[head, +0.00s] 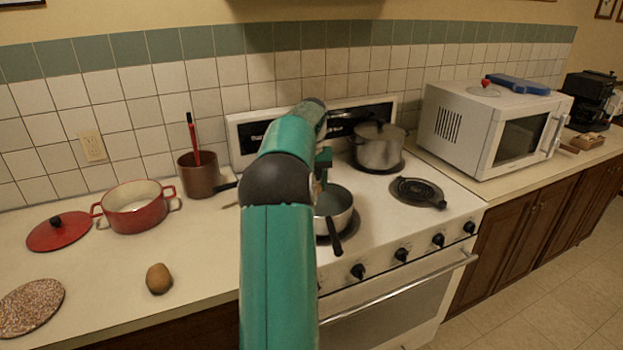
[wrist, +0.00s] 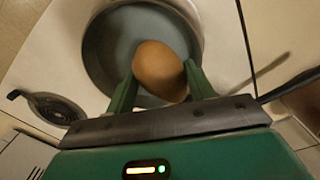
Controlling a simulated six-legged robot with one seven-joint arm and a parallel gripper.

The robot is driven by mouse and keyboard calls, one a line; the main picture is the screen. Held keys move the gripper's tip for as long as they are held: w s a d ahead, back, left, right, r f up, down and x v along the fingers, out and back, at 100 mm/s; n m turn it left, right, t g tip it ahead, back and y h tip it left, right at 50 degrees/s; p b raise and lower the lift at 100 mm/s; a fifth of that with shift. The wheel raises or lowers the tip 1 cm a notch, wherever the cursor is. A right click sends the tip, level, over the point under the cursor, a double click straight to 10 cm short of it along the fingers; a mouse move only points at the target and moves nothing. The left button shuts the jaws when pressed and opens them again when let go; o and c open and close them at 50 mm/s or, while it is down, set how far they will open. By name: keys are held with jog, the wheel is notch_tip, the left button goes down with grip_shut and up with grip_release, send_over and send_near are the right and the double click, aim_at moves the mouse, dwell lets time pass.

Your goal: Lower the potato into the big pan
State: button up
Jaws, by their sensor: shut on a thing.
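In the wrist view my gripper (wrist: 160,79) is shut on a smooth brown potato (wrist: 160,70), with one finger on each side. Below the potato is the open round grey pan (wrist: 97,50), and the potato overlaps its interior. Its height over the pan floor is hard to judge. In the head view a metal pan (head: 343,221) sits on the front left burner, its dark handle pointing to the front. My arm hides part of this pan, and the held potato does not show there.
Another brown, potato-like item (head: 159,279) lies on the left counter, near a red pot (head: 134,212) and its lid (head: 58,232). A lidded pot (head: 379,150) stands at the stove's back right. A dark handle (head: 225,187) sticks out left behind my arm.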

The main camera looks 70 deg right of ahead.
jog(key=shift+f, duration=1.45)
jog(key=shift+f, duration=1.65)
dwell(0.6)
jog(key=shift+c, duration=0.9)
jog(key=o, duration=1.3)
jog(key=shift+c, duration=0.2)
jog(key=shift+r, duration=0.1)
notch_tip(320, 180, up, 13)
jog(key=shift+f, duration=0.1)
jog(key=shift+r, duration=0.45)
